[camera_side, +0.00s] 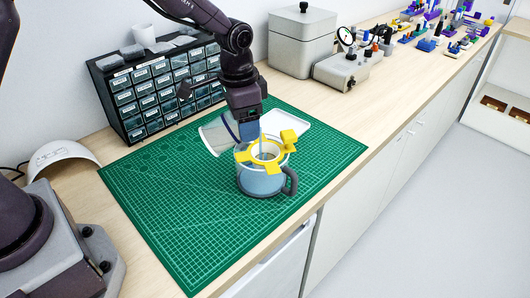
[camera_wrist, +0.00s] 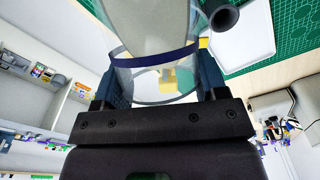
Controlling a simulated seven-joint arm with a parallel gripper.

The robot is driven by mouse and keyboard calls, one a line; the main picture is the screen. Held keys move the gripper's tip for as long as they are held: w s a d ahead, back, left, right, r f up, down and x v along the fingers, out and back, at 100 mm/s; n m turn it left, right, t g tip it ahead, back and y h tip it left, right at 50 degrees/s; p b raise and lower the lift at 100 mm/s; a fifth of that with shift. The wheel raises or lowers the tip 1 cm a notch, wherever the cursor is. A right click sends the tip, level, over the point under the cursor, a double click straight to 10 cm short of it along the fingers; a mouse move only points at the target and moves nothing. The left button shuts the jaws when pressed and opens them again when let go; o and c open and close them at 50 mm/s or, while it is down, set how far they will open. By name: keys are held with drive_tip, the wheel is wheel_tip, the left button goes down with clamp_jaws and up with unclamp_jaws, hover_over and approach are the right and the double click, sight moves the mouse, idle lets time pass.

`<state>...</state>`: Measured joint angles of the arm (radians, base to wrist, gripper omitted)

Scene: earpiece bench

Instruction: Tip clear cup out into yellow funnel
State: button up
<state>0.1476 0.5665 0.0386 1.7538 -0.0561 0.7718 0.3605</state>
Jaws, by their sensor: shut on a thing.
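The clear cup (camera_side: 212,137) has a dark blue band and is tipped well over, to the left of my gripper (camera_side: 248,131) in the side view. In the wrist view the cup (camera_wrist: 155,32) lies between the two blue fingers of my gripper (camera_wrist: 162,82), which is shut on it near the band. The yellow funnel (camera_side: 272,167) sits on a blue-grey mug (camera_side: 262,185) with a dark handle, close below my gripper. A patch of yellow shows through the cup in the wrist view.
The mug stands on a green cutting mat (camera_side: 195,240). A white tray (camera_side: 292,138) lies behind the funnel. A drawer cabinet (camera_side: 160,92) stands at the back left, and a grey box (camera_side: 302,45) at the back. The front of the mat is clear.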

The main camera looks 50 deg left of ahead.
drive_tip(key=shift+w+r+g+p, duration=0.1)
drive_tip(key=shift+w+g+p, duration=0.05)
drive_tip(key=shift+g+p, duration=0.6)
drive_tip(key=shift+w+d+g+y, duration=0.3)
drive_tip(key=shift+w+g, duration=0.1)
drive_tip(key=shift+w, duration=0.1)
drive_tip(key=shift+w+d+g+y, duration=0.2)
drive_tip(key=shift+w+g+y, duration=0.15)
drive_tip(key=shift+w, duration=0.1)
drive_tip(key=shift+w+d+g+y, duration=0.15)
drive_tip(key=shift+w+g+y, duration=0.15)
drive_tip(key=shift+g, duration=0.5)
idle(0.4)
drive_tip(key=shift+s+r, duration=0.1)
